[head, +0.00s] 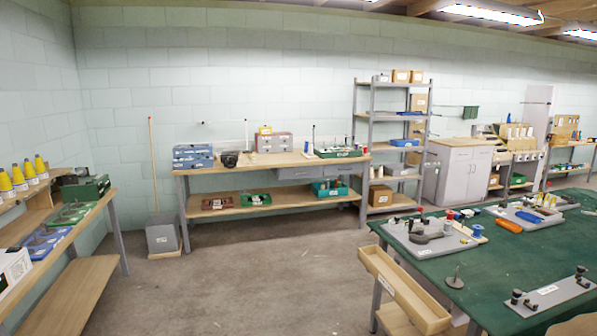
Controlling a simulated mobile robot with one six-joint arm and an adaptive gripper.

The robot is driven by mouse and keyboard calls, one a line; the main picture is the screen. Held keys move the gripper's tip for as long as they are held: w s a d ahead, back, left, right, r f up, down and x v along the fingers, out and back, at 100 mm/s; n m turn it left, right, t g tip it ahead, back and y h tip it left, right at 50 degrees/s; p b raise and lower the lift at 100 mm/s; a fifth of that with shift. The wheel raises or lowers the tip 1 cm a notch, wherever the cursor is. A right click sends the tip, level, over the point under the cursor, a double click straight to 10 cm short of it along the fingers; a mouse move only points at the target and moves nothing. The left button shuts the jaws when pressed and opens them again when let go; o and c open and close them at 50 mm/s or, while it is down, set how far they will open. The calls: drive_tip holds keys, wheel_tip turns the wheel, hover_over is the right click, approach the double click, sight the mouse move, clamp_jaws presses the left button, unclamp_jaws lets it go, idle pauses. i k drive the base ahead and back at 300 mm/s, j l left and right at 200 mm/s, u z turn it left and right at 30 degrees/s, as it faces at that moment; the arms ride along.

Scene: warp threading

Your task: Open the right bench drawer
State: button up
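The wooden workbench (230,164) stands against the back wall, left of the middle of the head view. Two grey drawer fronts sit under the right part of its top. The left one (294,174) and the right one (343,169) both look shut, though they are small at this distance. My gripper is not in view.
A green-topped table (480,262) fills the right foreground, with a long wooden tray or pulled-out drawer (408,290) at its left edge. A metal shelf rack (372,125) stands right of the bench. A left bench (75,225) lines the left side. Grey floor (250,260) between is clear.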

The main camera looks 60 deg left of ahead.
sight(337, 164)
drive_tip(key=u, duration=1.7)
drive_tip(key=i+j+u, duration=0.3)
drive_tip(key=i, duration=0.75)
drive_tip(key=i+j+u, duration=0.1)
drive_tip(key=i+u, duration=0.2)
drive_tip(key=i, duration=0.75)
drive_tip(key=i+z, duration=0.1)
drive_tip(key=i, duration=0.85)
drive_tip(key=i+j, duration=0.2)
drive_tip(key=i, duration=0.8)
drive_tip(key=i+l+z, duration=0.2)
drive_tip(key=i+z, duration=0.15)
drive_tip(key=i, duration=0.35)
drive_tip(key=i+z, duration=0.35)
drive_tip(key=i, duration=0.4)
drive_tip(key=i+j+z, duration=0.15)
drive_tip(key=i+z, duration=0.25)
drive_tip(key=i, duration=0.3)
drive_tip(key=i+l, duration=0.1)
drive_tip(key=i, duration=0.65)
drive_tip(key=i+l+u, duration=0.1)
drive_tip(key=i, duration=0.65)
drive_tip(key=i+l, duration=0.15)
drive_tip(key=i, duration=0.6)
drive_tip(key=j+u, duration=0.05)
